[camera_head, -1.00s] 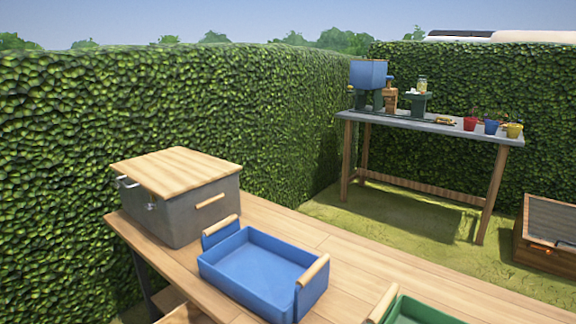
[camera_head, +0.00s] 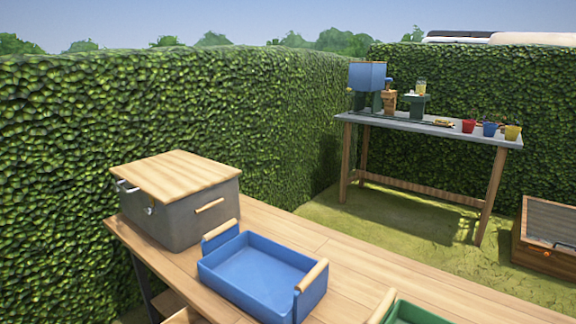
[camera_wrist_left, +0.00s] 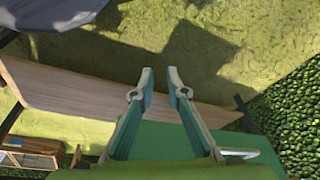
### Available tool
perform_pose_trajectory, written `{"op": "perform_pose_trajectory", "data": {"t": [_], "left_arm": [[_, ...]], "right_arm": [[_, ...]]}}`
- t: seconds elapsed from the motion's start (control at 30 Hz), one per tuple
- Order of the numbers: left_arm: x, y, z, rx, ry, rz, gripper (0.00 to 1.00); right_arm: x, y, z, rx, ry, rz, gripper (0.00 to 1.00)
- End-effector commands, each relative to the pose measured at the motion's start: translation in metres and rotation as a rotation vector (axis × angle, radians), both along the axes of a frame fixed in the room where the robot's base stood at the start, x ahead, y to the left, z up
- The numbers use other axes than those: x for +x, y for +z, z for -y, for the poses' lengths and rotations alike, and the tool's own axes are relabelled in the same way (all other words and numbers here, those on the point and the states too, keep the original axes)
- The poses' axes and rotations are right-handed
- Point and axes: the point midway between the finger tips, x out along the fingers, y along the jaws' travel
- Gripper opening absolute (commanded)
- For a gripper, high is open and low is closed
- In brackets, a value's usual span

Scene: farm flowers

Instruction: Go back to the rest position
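My left gripper (camera_wrist_left: 161,78) shows only in the left wrist view. Its two fingers lean toward each other, with a clear gap between the tips and nothing held. It hangs above a wooden plank (camera_wrist_left: 110,95) and grass. My right gripper is in neither view. No arm shows in the head view.
The near wooden table (camera_head: 345,262) bears a grey box with a wooden lid (camera_head: 180,202), an empty blue tray (camera_head: 262,272) and a partly cut-off green tray (camera_head: 410,312). A far table (camera_head: 430,128) holds pots and a blue container (camera_head: 367,76). Hedges (camera_head: 170,110) enclose the grass.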

Motion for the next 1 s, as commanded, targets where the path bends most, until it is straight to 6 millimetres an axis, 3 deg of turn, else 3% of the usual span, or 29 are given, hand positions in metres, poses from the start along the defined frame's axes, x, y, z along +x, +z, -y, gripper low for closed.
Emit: {"op": "perform_pose_trajectory", "data": {"t": [0.27, 0.47, 0.7, 1.0], "left_arm": [[0.000, -0.042, 0.001, 0.004, -0.006, -0.039, 0.14], [-0.021, -0.092, -0.001, 0.008, -0.013, -0.079, 0.14], [-0.081, -0.141, -0.010, 0.015, -0.025, -0.130, 0.14], [-0.173, -0.162, -0.027, 0.022, -0.037, -0.180, 0.14]], "right_arm": [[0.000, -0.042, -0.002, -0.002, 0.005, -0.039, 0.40], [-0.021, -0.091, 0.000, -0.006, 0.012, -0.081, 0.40], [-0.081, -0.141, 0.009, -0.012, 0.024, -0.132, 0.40], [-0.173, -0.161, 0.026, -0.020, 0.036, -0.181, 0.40]]}}
